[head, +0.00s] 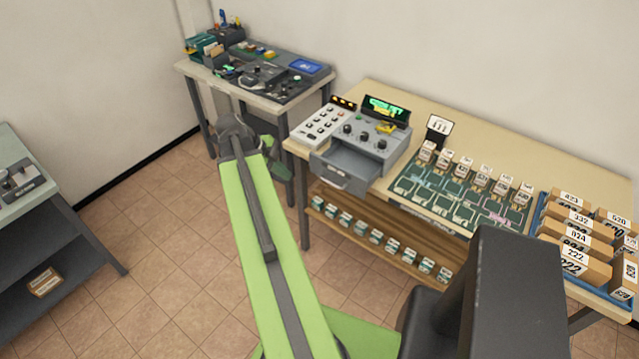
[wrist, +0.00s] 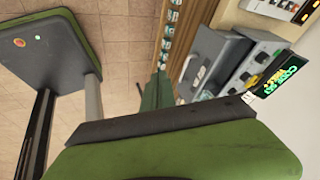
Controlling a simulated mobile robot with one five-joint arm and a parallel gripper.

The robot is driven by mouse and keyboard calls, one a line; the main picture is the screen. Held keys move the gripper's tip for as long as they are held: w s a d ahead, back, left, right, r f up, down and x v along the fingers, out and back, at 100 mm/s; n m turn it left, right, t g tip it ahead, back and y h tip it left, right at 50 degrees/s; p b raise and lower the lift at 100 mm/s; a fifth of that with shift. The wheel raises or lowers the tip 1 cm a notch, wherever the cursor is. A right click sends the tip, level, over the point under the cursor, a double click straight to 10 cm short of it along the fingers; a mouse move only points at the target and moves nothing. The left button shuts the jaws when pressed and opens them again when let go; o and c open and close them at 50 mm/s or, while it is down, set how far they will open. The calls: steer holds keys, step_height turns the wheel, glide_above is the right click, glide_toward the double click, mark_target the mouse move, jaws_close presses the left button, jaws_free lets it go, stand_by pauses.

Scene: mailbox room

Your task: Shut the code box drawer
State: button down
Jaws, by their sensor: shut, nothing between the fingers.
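The code box (head: 375,135) is a grey unit with knobs and a green lit display, on the wooden table. Its drawer (head: 345,163) is pulled out at the front left and stands open. The drawer front with its handle also shows in the wrist view (wrist: 197,77), tilted by the camera angle. My gripper (wrist: 158,78) is shut and empty, left of the drawer front in the wrist view and apart from it in the picture. In the head view my green arm hides most of the gripper.
A white keypad (head: 321,123) stands left of the code box. Green tiles with labelled blocks (head: 460,190) and a blue tray of numbered boxes (head: 545,228) lie to the right. A lower shelf (head: 375,232) holds several small blocks. Floor in front is clear.

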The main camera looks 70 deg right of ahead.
steer(key=s+d+f+m+b, duration=0.2)
steer(key=s+d+f+b, duration=0.6)
steer(key=d+b, duration=0.1)
steer(key=shift+s+d+f+m+g, duration=0.2)
steer(key=shift+s+f+m+g, duration=0.1)
steer(key=shift+s+f, duration=0.05)
